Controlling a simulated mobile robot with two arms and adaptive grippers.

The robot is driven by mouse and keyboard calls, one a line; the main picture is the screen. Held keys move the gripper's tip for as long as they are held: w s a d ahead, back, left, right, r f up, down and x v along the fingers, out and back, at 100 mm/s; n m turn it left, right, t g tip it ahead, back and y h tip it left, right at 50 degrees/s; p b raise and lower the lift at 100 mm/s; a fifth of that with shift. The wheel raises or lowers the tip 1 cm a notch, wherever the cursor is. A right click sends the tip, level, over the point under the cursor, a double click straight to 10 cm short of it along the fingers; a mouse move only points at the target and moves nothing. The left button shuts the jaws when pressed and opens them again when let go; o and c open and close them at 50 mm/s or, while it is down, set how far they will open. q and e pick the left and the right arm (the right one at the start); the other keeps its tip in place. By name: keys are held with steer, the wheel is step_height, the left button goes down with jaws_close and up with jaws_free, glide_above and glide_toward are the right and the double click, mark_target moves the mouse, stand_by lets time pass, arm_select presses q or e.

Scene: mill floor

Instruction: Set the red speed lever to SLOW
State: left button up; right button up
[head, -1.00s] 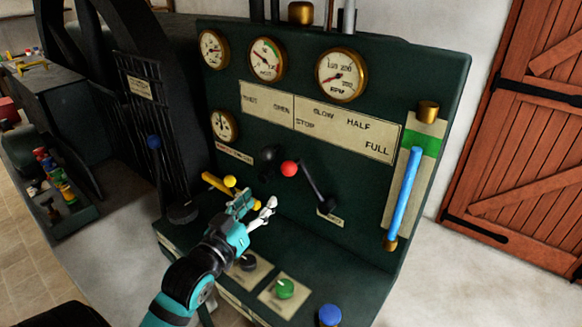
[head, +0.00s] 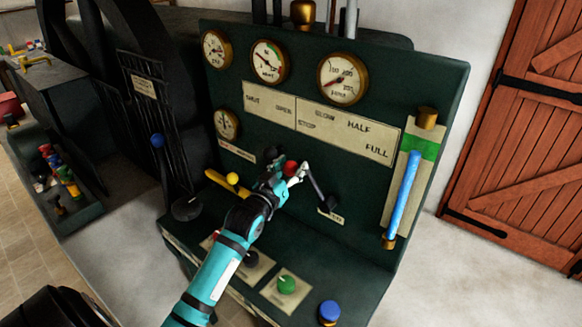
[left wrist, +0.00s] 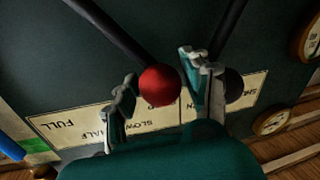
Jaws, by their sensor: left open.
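The red speed lever's ball knob (head: 291,168) is on the green control panel. Its dark rod slants down right to a pivot near a small label. My left gripper (head: 286,174) is at the knob with its fingers open. In the left wrist view the red knob (left wrist: 160,85) shows between the two spread fingers, and I cannot tell whether either touches it. A black knob (left wrist: 234,85) on a second rod is just outside one finger. The label plate (head: 347,135) above reads HALF and FULL on its right part; SLOW is blurred. My right gripper is not in view.
A yellow handle (head: 231,180) is left of my left gripper. Below are a green knob (head: 286,285) and a blue knob (head: 329,312) on the ledge. A blue tube gauge (head: 404,195) stands at the right. Round gauges (head: 342,78) line the panel top.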

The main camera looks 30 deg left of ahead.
arm_select(q)
steer(key=shift+c, duration=1.4)
steer(key=c, duration=0.7)
jaws_close()
steer(key=shift+w+f, duration=0.1)
